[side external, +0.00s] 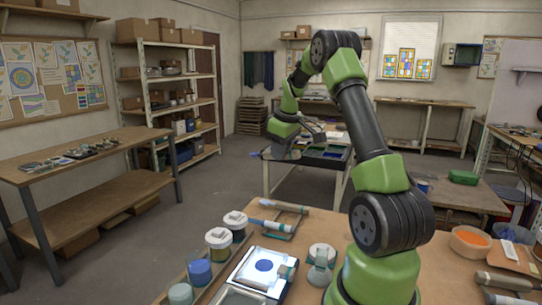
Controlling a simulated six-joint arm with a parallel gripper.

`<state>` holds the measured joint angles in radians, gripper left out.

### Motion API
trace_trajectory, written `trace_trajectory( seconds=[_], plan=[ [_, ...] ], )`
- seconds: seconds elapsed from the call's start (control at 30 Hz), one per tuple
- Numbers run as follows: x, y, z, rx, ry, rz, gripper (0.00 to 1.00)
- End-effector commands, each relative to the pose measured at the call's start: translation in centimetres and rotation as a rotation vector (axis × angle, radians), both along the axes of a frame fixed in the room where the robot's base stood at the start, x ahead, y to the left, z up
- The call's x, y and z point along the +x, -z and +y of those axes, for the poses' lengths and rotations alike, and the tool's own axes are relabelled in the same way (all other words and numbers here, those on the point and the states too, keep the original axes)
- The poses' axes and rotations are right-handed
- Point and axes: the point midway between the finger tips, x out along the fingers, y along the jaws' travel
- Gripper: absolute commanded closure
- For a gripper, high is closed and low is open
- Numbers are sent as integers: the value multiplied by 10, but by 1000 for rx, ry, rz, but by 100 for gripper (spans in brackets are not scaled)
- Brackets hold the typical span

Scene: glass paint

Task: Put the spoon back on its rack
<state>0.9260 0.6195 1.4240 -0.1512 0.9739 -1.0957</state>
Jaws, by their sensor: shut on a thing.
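My gripper (281,153) hangs at the end of my raised arm, beyond the near bench as seen in this view. It is shut on a thin thing that looks like the spoon, small and hard to make out against the table behind.
Lidded jars (218,243) and blue pots (200,272) line the near bench's left side. A light panel with a blue disc (262,267) lies beside them. A grey-white holder (321,260) stands near my base. An orange-filled bowl (470,241) is at right.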

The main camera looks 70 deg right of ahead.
Motion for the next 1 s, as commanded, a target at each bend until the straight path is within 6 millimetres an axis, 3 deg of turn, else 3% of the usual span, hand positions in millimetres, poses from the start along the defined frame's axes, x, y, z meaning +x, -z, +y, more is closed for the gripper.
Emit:
trace_trajectory(
  seconds=[0.3, 0.7, 1.0],
  plan=[
    [-11, 0, -27, 42, -181, -80, 100],
    [-11, 117, -24, 100, -179, -183, 100],
    [-10, 152, -25, 108, -179, -214, 100]
  ],
)
